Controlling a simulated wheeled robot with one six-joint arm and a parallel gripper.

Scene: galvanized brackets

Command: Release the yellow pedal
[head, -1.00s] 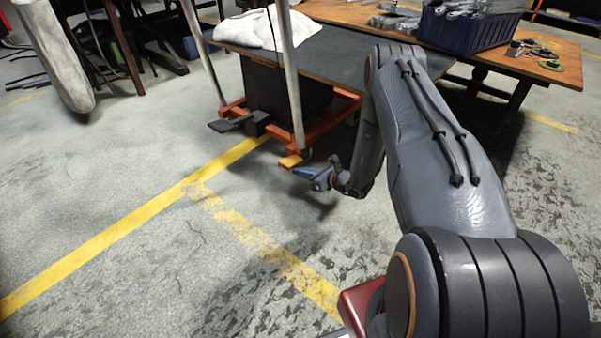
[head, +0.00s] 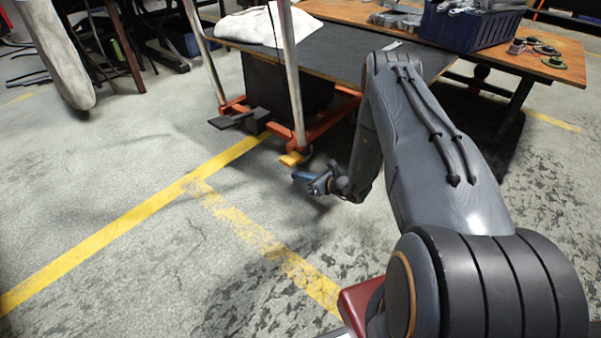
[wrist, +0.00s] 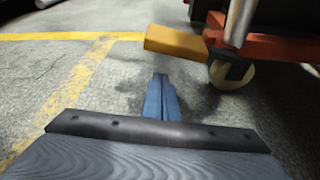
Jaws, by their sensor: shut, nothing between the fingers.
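The yellow pedal (head: 291,159) sticks out from the near corner of an orange wheeled frame, close above the floor. In the wrist view the yellow pedal (wrist: 176,41) is a block at the upper middle, beyond and above my fingertips. My gripper (head: 299,175) is low over the floor, just in front of the pedal and slightly to its right. In the wrist view my gripper (wrist: 161,80) shows blue fingers pressed together with nothing between them. A gap of floor shows between the fingertips and the pedal, so they look apart.
The orange frame (head: 325,122) carries a dark-topped platform (head: 330,50) with a white cloth (head: 262,24) and metal posts. A caster wheel (wrist: 231,72) stands right of the pedal. A dark pedal (head: 236,119) lies further left. The floor to the left is open, with yellow lines.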

